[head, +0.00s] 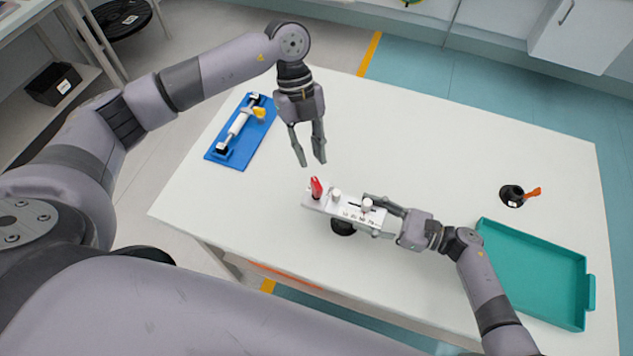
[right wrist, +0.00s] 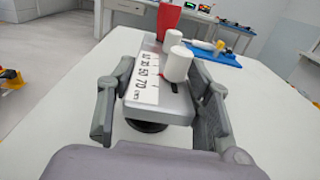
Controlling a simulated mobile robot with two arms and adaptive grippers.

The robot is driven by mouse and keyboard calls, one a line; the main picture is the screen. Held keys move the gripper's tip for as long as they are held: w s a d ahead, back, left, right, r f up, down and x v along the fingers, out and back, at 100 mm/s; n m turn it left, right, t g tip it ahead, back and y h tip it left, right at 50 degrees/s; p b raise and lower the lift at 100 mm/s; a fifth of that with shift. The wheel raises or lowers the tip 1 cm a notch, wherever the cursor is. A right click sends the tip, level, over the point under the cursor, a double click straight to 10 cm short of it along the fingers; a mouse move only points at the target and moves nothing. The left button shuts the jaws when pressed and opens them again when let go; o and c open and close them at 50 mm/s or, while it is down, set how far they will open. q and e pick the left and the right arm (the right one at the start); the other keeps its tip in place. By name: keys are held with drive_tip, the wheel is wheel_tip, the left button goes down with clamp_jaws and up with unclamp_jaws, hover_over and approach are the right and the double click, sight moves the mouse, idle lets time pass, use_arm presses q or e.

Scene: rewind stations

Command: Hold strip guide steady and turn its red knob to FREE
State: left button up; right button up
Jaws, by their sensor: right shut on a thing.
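The strip guide (head: 345,208) is a pale grey bar on a round black base (head: 342,228), standing on the white table. It carries a red knob (head: 316,187) at its left end, two white posts and a number scale. My right gripper (head: 376,216) is shut on the guide's right end. In the right wrist view the guide (right wrist: 160,98) lies between the two fingers, with the red knob (right wrist: 168,20) at the far end. My left gripper (head: 311,164) is open and empty, fingers pointing down, just above and behind the red knob, apart from it.
A blue board (head: 224,157) with a white and grey device lies at the table's left. A teal tray (head: 535,255) is at the right edge. A small black holder (head: 511,196) with an orange-handled item stands behind it. The table's back middle is clear.

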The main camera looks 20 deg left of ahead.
sight(316, 182)
use_arm(q)
drive_tip(key=x, duration=0.9)
drive_tip(key=shift+r, duration=0.1)
drive_tip(key=shift+c, duration=0.3)
drive_tip(key=shift+a, duration=0.1)
clamp_jaws()
